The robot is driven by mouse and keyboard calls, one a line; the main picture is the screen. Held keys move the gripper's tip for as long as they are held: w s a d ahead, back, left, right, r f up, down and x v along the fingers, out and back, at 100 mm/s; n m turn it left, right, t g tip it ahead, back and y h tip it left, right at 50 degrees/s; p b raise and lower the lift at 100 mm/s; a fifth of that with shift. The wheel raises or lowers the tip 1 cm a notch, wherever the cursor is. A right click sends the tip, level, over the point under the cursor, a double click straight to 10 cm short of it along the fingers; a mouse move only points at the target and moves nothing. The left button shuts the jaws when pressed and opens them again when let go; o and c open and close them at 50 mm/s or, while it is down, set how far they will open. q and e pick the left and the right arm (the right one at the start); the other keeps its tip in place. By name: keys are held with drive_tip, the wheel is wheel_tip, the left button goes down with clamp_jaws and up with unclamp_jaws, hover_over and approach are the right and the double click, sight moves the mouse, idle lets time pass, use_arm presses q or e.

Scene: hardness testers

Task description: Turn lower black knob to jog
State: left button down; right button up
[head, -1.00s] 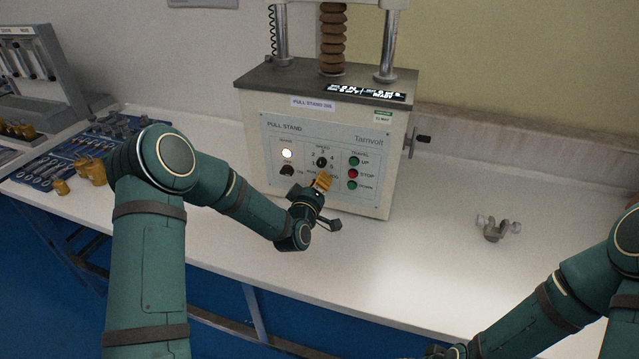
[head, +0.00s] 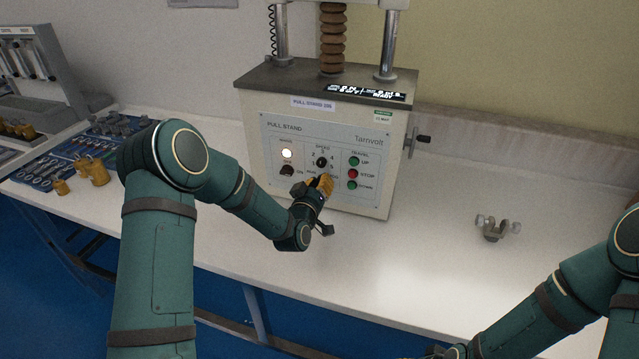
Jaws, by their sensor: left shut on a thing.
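The pull stand (head: 320,140) is a cream box with a grey control panel on its front. Its upper black knob (head: 322,162), under the word SPEED, shows in the panel's middle. The lower black knob, below it, is hidden behind my left gripper. My left gripper (head: 325,184), with yellow fingers, is at the panel's lower middle, shut on what appears to be the lower knob. The knob's setting cannot be read. My right arm comes in at the lower right; its gripper (head: 436,353) is barely in view at the bottom edge.
Green UP (head: 354,161), red STOP (head: 352,174) and green DOWN (head: 352,185) buttons sit right of my left gripper. A black power switch (head: 287,171) and lit lamp (head: 287,154) are on its left. A metal clamp (head: 493,228) lies on the white bench (head: 420,270).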

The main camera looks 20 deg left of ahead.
use_arm(q)
drive_tip(key=shift+r, duration=0.15)
drive_tip(key=c, duration=0.8)
unclamp_jaws()
drive_tip(key=shift+a, duration=0.1)
drive_tip(key=s, duration=1.2)
drive_tip(key=shift+a, duration=0.15)
